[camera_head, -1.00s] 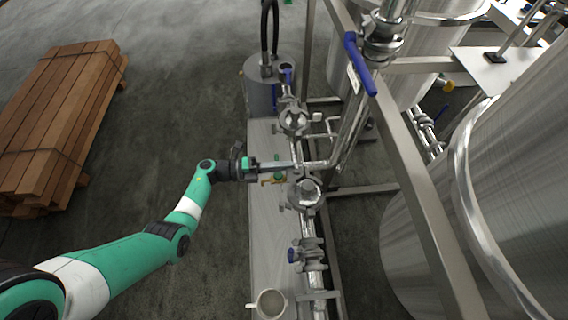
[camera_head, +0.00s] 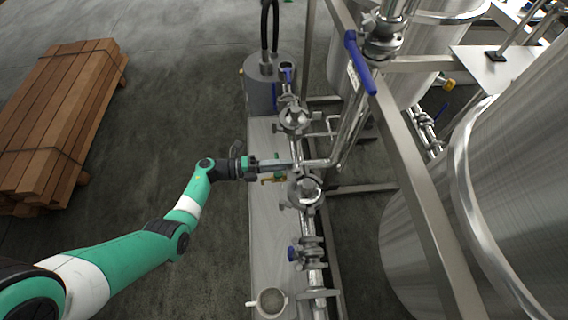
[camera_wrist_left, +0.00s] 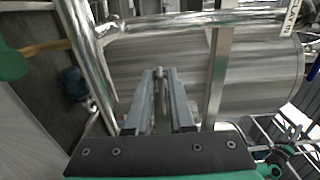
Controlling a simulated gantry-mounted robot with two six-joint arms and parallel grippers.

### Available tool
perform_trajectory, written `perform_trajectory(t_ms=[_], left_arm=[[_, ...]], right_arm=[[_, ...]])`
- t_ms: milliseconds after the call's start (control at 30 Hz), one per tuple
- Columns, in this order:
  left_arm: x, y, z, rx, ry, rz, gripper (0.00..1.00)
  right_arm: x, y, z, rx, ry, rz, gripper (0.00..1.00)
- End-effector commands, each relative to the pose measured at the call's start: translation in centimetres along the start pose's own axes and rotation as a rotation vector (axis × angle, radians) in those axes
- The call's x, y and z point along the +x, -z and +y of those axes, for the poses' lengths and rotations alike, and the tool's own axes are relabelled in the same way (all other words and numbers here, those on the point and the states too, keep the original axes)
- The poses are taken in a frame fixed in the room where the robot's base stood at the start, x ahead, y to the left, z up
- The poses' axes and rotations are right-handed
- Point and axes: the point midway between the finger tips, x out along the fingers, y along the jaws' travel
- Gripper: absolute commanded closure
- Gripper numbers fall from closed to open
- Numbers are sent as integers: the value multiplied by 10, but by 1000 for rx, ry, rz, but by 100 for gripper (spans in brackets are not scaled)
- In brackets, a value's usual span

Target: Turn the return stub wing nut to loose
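My left gripper (camera_head: 285,165) reaches in from the left to the pipe line, at a short side pipe (camera_head: 318,163) between two round clamped fittings. In the left wrist view its two grey fingers (camera_wrist_left: 161,85) stand apart. A small shiny metal piece (camera_wrist_left: 160,82) shows between their tips, perhaps the wing nut. I cannot tell whether the fingers touch it. The return stub is not labelled in view, and the wing nut's turned position is too small to read. My right gripper is not in view.
Clamped fittings stand close above (camera_head: 295,120) and below (camera_head: 306,191) the gripper. A blue-handled valve (camera_head: 360,62), a steel frame rail (camera_head: 425,190) and large tanks (camera_head: 510,190) crowd the right. Stacked planks (camera_head: 62,120) lie left; open floor lies between.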

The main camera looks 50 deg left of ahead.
Motion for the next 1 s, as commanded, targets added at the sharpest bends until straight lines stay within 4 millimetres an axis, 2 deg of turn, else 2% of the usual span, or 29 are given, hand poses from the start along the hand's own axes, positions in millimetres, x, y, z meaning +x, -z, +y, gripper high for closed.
perform_trajectory(t_ms=[167,400,500,667,1000], left_arm=[[-29,-1,-2,-1,0,-6,79],[-86,-1,-1,-2,-1,-7,79],[-102,-1,0,-1,0,-5,79],[-113,0,0,0,-1,-2,79],[-113,0,0,0,0,-1,79]], right_arm=[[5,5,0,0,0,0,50],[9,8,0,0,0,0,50],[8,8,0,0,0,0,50],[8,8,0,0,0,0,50],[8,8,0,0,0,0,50]])
